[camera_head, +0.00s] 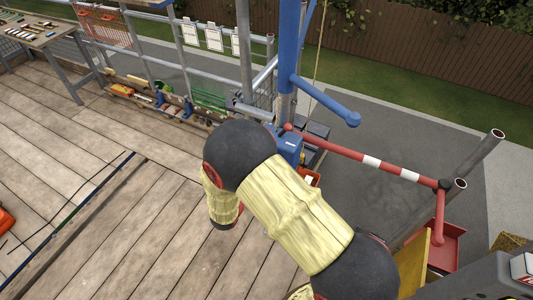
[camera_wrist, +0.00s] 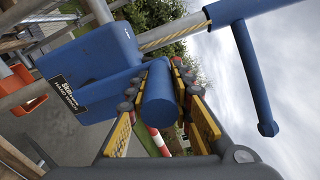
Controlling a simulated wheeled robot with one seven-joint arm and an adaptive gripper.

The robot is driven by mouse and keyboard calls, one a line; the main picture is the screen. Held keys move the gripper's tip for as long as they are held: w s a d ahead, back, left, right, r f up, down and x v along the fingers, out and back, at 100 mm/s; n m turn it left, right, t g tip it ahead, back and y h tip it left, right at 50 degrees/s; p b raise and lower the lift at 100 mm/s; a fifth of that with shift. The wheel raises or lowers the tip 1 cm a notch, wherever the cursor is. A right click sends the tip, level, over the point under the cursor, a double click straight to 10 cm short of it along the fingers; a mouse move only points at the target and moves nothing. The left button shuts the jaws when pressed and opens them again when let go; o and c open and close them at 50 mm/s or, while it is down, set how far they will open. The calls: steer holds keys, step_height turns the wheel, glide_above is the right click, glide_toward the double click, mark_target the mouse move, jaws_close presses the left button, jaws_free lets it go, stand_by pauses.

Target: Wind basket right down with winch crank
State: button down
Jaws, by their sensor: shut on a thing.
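The blue winch housing (camera_wrist: 92,60), with a "hand winch" label, fills the left of the wrist view. Its crank's thick blue handle (camera_wrist: 158,95) lies between the yellow-padded fingers of my gripper (camera_wrist: 160,105), which is shut on it. In the head view a little of the blue winch (camera_head: 290,148) shows beside the post, past my arm. My arm hides the crank and my gripper there. A thin rope (camera_head: 319,45) runs beside the blue post. I cannot make out the basket with certainty; a tan woven corner (camera_head: 511,242) shows at the right edge.
A red-and-white barrier bar (camera_head: 370,160) spans right of the winch. A blue post (camera_head: 289,40) with a side bar (camera_head: 325,98) stands close by. A red tray (camera_head: 447,245) lies at lower right.

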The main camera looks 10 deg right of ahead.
steer(key=c, duration=2.1)
jaws_free()
steer(key=shift+w+a+r, duration=0.3)
steer(key=shift+a+r, duration=0.05)
steer(key=shift+r, duration=0.15)
steer(key=o, duration=0.3)
steer(key=shift+a+f, duration=0.1)
steer(key=shift+f, duration=0.1)
steer(key=shift+o, duration=1.1)
steer(key=shift+s+f, duration=0.1)
steer(key=shift+f, duration=0.1)
steer(key=v, duration=1.1)
steer(key=shift+s+a, duration=0.15)
steer(key=shift+s, duration=0.25)
